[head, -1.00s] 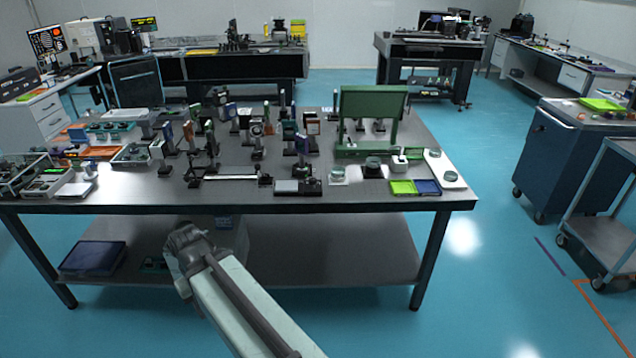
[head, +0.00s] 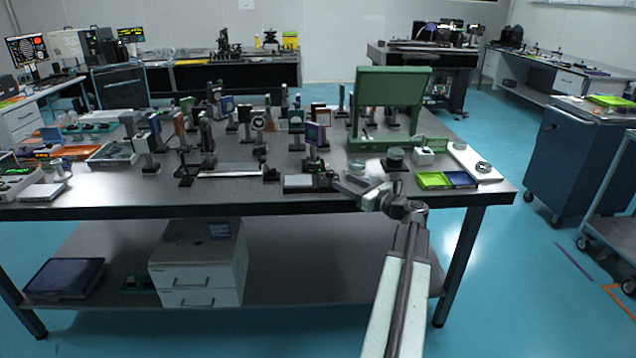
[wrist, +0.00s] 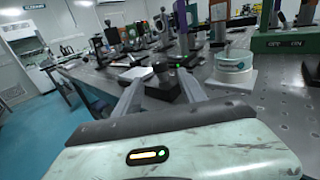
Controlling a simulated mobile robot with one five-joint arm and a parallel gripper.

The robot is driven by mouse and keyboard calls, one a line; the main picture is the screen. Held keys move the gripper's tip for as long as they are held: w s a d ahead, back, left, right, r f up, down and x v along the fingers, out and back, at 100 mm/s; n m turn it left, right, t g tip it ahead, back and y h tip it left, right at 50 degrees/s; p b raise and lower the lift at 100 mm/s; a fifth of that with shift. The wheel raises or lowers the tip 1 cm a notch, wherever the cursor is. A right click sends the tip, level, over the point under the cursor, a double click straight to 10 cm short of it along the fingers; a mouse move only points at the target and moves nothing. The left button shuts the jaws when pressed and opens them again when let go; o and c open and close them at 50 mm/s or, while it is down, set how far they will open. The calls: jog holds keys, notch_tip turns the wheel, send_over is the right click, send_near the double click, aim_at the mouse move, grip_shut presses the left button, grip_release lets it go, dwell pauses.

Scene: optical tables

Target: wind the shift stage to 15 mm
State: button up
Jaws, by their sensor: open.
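What looks like the shift stage (head: 300,182) is a low dark unit with a pale plate, near the front edge of the optical table (head: 120,193). In the wrist view its pale plate (wrist: 136,73) lies beyond my gripper, and a dark block with a round knob (wrist: 161,70) shows between the fingers. My gripper (head: 342,183) is at the right end of the stage in the head view. Its fingers (wrist: 160,78) are open, one either side of the dark block; I cannot tell whether they touch it. No scale reading is legible.
Right of my gripper are a round glass dish on a pale base (wrist: 236,66), a green stand (head: 390,88), and green and blue trays (head: 434,180). Several optic mounts (head: 258,124) stand behind. A drawer unit (head: 198,268) sits on the lower shelf.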

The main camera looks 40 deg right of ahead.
aim_at(333, 175)
jog(key=shift+s+d+r, duration=0.1)
jog(key=shift+s+d, duration=0.05)
jog(key=shift+d, duration=0.1)
jog(key=shift+w, duration=0.2)
jog(key=w, duration=0.7)
jog(key=shift+w+a, duration=0.2)
jog(key=shift+w, duration=0.15)
grip_shut()
